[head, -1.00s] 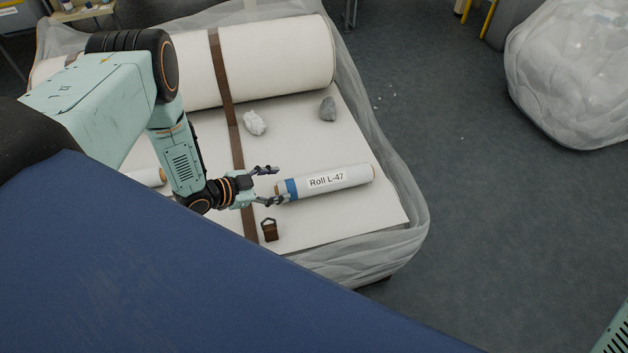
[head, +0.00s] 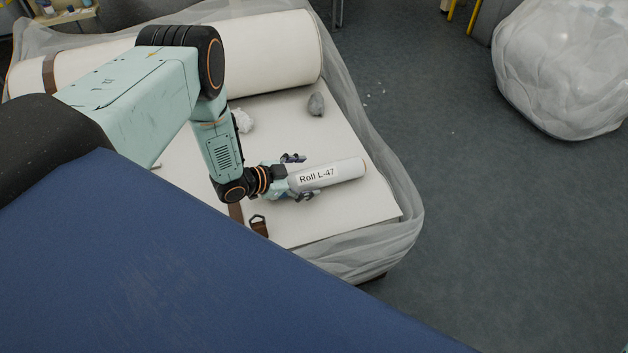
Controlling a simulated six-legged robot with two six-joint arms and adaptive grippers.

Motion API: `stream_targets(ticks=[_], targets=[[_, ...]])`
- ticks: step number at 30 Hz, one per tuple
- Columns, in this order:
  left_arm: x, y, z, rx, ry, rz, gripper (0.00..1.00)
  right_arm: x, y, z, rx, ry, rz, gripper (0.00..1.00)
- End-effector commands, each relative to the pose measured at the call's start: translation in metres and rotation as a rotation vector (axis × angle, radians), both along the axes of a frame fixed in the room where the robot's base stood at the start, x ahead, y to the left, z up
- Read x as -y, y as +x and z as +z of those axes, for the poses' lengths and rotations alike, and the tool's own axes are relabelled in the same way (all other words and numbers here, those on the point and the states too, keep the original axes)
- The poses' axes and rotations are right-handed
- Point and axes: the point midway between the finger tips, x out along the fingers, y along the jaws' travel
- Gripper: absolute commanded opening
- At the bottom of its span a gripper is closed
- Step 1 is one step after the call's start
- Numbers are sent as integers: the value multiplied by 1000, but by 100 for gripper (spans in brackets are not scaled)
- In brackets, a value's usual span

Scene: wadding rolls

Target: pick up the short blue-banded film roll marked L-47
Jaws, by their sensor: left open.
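The short white film roll (head: 340,171) with the label "Roll L-47" lies on the white wadding sheet, its right end a little farther back. Its blue band at the left end is hidden now by my left gripper (head: 299,177). That gripper is open around the left part of the roll, with one finger on the far side and one on the near side. Whether the fingers touch the roll I cannot tell. My right gripper is not in view.
A large wadding roll (head: 270,55) lies behind. A grey tuft (head: 316,104) and a white tuft (head: 243,120) sit on the sheet (head: 370,207). A brown strap end with a buckle (head: 258,226) lies near. A wrapped bale (head: 565,70) stands at right on open floor.

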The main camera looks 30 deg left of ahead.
Motion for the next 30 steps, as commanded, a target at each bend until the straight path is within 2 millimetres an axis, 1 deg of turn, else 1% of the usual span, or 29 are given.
stream_targets(ticks=[1, 2, 9, 10, 30], targets=[[3, 5, -6, 1, 1, -2, 84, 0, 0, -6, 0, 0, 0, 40], [4, 7, -7, 0, 1, -2, 84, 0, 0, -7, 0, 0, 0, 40], [6, 10, -6, -1, 0, -2, 84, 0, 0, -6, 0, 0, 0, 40], [6, 10, -6, -2, -1, -2, 82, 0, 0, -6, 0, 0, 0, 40], [7, 10, -6, 0, 0, -3, 25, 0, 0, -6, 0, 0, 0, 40]])
